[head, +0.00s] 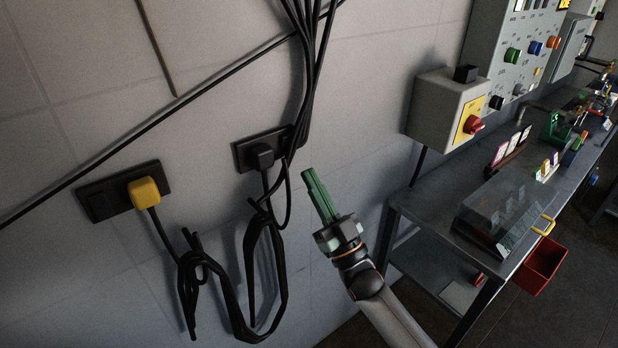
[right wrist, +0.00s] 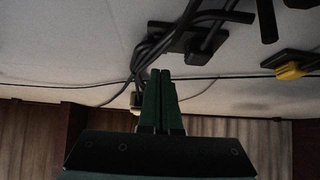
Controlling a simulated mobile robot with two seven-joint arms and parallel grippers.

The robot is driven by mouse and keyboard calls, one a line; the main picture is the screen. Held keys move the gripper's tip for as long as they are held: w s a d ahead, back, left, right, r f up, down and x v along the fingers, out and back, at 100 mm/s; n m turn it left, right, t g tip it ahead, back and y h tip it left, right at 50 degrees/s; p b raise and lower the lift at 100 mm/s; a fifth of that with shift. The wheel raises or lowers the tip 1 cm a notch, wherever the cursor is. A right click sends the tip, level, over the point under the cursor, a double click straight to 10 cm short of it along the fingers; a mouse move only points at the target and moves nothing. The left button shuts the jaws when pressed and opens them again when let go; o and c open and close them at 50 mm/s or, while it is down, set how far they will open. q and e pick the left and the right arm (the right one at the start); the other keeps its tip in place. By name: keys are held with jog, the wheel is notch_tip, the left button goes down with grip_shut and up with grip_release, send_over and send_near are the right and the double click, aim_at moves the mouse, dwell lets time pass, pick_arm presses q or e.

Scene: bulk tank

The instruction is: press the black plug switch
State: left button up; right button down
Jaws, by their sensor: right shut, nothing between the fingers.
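The black plug (head: 262,156) sits in a black socket plate (head: 241,154) on the wall. Black cables cross the plate's right side, and I cannot clearly make out its switch. My right gripper (head: 309,174) has green fingers that are closed together and empty. It points up toward the wall, to the right of and a little below the plate, apart from it in the picture. In the right wrist view the closed fingers (right wrist: 158,78) show below the dark plate and cables (right wrist: 186,40). My left gripper is not in view.
A yellow plug (head: 145,192) sits in another black plate (head: 98,205) at left. Bundled cables (head: 277,270) hang below the black plug. At right are a grey box with a red knob (head: 440,105), a control panel (head: 505,70) and a metal bench (head: 420,204).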

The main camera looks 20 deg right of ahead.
pick_arm(q)
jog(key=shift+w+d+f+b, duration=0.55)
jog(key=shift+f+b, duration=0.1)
jog(key=shift+b, duration=0.15)
pick_arm(e)
jog(key=s+d+f, duration=0.1)
jog(key=s+f, duration=0.3)
jog(key=f, duration=0.3)
jog(key=shift+s+d, duration=0.2)
jog(key=shift+d, duration=0.15)
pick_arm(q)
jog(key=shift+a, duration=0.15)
pick_arm(e)
jog(key=shift+f, duration=0.15)
